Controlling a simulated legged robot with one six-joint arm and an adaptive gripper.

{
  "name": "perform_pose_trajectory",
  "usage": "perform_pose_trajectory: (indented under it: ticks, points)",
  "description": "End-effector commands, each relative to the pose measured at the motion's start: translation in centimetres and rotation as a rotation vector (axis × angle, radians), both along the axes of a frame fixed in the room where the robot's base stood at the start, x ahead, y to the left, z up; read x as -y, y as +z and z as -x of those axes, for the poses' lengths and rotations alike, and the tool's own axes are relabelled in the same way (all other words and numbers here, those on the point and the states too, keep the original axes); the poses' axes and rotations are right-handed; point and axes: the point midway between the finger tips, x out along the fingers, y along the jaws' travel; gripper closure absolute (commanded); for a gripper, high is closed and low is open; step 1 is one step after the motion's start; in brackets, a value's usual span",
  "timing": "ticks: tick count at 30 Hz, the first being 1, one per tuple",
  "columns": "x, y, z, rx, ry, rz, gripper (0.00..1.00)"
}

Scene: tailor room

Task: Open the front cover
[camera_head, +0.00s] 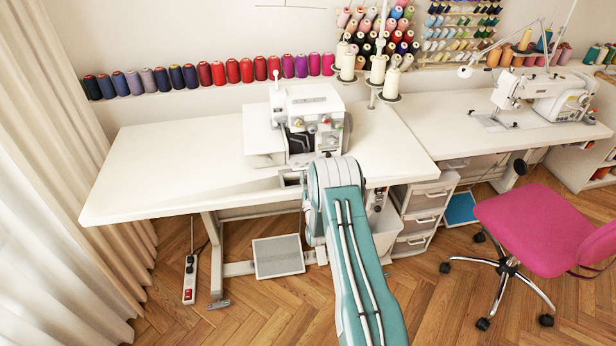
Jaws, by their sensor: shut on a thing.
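The white overlock sewing machine (314,107) stands on the white table near its front edge, with dials on its front face. A dark area (300,141) shows low on the left of its front. My arm reaches up from the bottom of the picture to just in front of the machine. The bulky arm joint covers the space below the machine's front. My gripper is hidden behind the arm, so I cannot see its fingers or what they touch. I cannot clearly make out the front cover or how far it is open.
The white table (158,165) is bare left of the machine. A row of thread spools (218,73) lines the back. Cone spools stand behind the machine. A second sewing machine (549,94) is on the right, with a pink chair (534,225) before it. A pedal (278,256) lies below.

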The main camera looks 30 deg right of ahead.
Motion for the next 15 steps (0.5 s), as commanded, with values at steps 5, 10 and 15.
perform_pose_trajectory:
  ticks: [5,10,15]
  points:
    - [-0.02,0.35,-0.16,0.007,0.002,0.003,1.0]
    - [0.0,0.33,-0.13,0.007,0.001,0.002,0.37]
    - [0.01,0.27,-0.08,0.006,0.001,0.002,0.37]
